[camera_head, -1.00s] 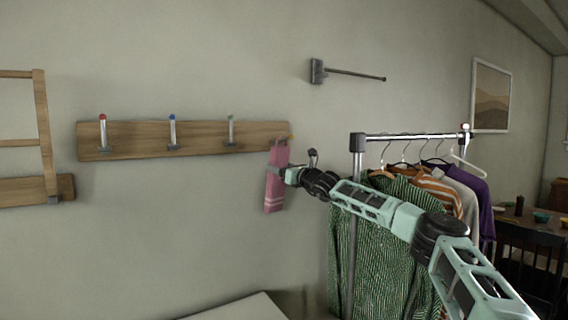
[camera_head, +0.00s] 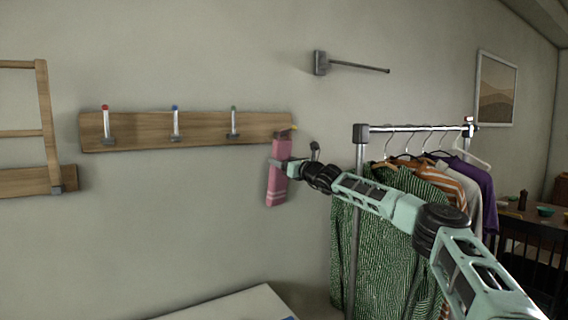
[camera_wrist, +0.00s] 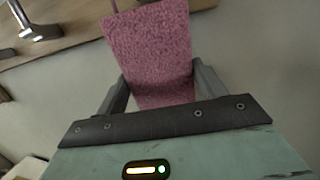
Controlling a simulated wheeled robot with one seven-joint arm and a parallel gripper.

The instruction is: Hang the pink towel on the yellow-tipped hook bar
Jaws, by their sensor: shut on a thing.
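The pink towel (camera_head: 276,185) hangs upright in front of the right end of the wooden hook board (camera_head: 205,137). The rest of that hook is hidden. I cannot tell whether the loop is around it.
The board also carries a red-tipped hook (camera_head: 105,120), a blue-tipped hook (camera_head: 175,122) and a green-tipped hook (camera_head: 234,120). A metal wall bar (camera_head: 355,67) sits higher up. A clothes rack (camera_head: 360,150) stands right, behind my arm. Wall below the board is clear.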

